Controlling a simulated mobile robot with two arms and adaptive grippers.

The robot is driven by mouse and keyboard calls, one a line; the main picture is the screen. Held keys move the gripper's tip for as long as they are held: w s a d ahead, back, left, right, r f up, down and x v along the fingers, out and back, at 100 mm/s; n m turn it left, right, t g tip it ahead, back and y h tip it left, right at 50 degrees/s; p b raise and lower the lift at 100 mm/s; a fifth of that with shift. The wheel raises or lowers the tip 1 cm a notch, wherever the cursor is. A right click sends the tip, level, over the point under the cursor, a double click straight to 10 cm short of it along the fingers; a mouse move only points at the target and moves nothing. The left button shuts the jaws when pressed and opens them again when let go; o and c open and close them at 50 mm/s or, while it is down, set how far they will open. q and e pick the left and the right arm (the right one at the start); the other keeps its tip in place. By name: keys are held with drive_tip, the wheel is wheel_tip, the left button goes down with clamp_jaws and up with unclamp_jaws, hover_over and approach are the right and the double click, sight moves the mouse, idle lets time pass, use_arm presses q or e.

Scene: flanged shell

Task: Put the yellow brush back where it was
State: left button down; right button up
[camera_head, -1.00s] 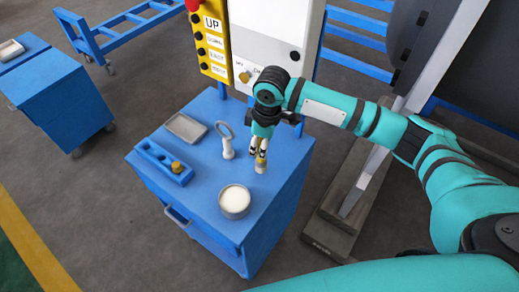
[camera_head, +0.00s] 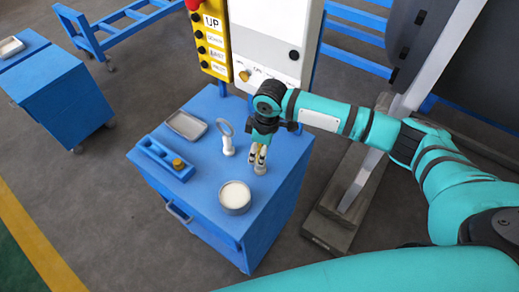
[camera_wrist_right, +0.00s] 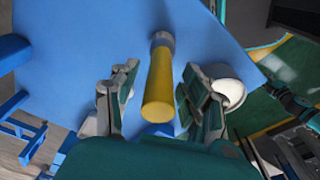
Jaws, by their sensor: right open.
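The yellow brush (camera_wrist_right: 159,85) stands upright on the blue cabinet top (camera_wrist_right: 85,75), its yellow handle end toward the wrist camera and its grey end at the cabinet. In the head view its grey lower part (camera_head: 260,169) shows below my right fingers. My right gripper (camera_head: 258,155) points down over the cabinet. Its jaws are open, one finger on each side of the handle, with gaps visible in the wrist view. The brush's upper part is mostly hidden by the gripper in the head view. My left gripper is not in view.
On the cabinet, a round pot with pale contents (camera_head: 235,196) is in front of the brush. A ring-topped white stand (camera_head: 226,138) is to its left, with a grey tray (camera_head: 186,125) and a blue holder with a yellow knob (camera_head: 165,159) farther left. A control panel (camera_head: 265,40) rises behind.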

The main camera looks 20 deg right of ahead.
drive_tip(key=r+b, duration=0.1)
drive_tip(key=r, duration=0.3)
drive_tip(key=r+b, duration=0.1)
drive_tip(key=r, duration=0.3)
drive_tip(key=d+r, duration=0.1)
drive_tip(key=r, duration=0.3)
drive_tip(key=shift+s+d+b, duration=0.1)
drive_tip(key=shift+s+b, duration=0.25)
drive_tip(key=shift+b, duration=0.05)
drive_tip(key=shift+f, duration=0.1)
